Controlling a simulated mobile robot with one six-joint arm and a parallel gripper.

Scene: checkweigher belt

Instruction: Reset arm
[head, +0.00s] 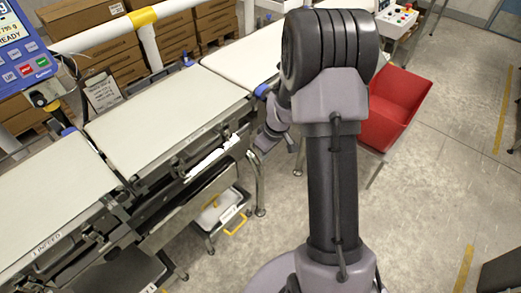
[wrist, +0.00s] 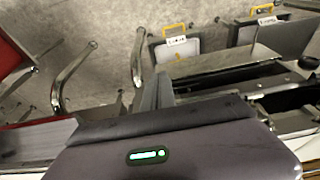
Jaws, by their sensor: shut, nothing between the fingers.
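My arm stands folded in the middle of the head view, beside the belt line. My gripper (wrist: 158,88) shows in the wrist view as narrow grey fingers held together, with nothing between them. In the head view my wrist is low beside the belt edge, partly behind my own arm, and the fingertips are hard to make out. The checkweigher belt (head: 165,122) is pale and bare, and runs from lower left to upper middle.
A red bin (head: 398,100) stands right of my arm, close to the belt's far end. The weigher display (head: 22,45) is at upper left. Brown cartons (head: 85,18) are stacked behind a white rail. A tray with a yellow handle (head: 222,212) sits under the belt. The floor at right is largely clear.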

